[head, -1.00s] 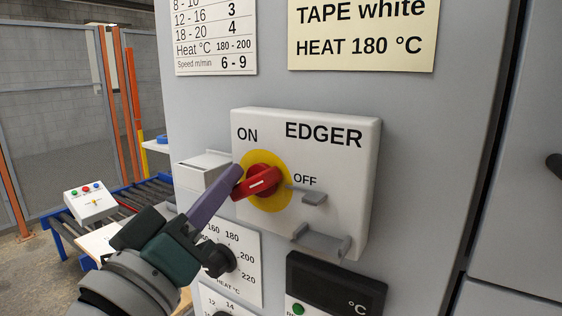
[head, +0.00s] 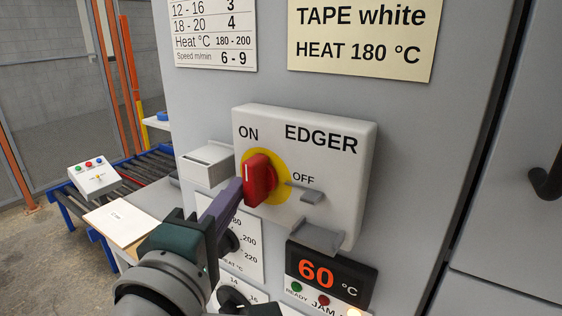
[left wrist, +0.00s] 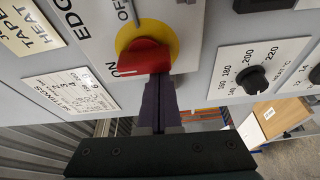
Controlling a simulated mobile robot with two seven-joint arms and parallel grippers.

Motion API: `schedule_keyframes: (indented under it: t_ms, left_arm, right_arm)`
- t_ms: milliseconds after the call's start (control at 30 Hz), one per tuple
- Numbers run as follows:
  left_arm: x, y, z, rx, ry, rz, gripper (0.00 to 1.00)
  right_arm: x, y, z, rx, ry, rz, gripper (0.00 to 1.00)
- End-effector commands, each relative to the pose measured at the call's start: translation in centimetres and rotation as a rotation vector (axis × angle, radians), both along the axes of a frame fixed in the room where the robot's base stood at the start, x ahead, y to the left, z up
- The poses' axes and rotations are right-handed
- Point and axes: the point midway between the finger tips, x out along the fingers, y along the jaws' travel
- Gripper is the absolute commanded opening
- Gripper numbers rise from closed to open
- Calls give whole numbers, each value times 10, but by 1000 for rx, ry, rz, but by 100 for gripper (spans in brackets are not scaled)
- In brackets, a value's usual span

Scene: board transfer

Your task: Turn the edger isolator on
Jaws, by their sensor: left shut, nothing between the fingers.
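The edger isolator is a white box (head: 335,165) marked ON, EDGER and OFF, with a yellow disc (head: 281,164) and a red handle (head: 259,180). The handle stands roughly upright in the head view, its upper end near ON. It also shows in the left wrist view (left wrist: 143,57), beside the ON mark. My left gripper (head: 237,187) is shut and empty. Its purple fingertips are at the handle's lower left side, apparently touching it; the fingers also show in the left wrist view (left wrist: 161,80). My right gripper is not in view.
Below the box, a display (head: 325,275) reads 60 °C, with lamps under it. Grey brackets (head: 318,236) stick out of the box's right and lower parts. A heat knob (left wrist: 252,79) sits beneath. A small grey box (head: 207,165) juts out at left.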

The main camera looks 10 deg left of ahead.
Motion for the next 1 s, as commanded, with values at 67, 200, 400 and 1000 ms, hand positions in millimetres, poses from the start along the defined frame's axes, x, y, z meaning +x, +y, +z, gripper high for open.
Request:
schedule_keyframes:
  t_ms: [67,200,400,1000]
  left_arm:
    - [0,0,0,6,-1,0,0]
    - [0,-1,-1,8,-2,0,0]
    - [-1,-1,-2,9,-3,1,0]
    - [-7,-1,-4,10,-2,1,0]
  right_arm:
    - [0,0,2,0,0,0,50]
    - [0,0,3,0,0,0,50]
    - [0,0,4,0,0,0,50]
    - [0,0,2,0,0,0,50]
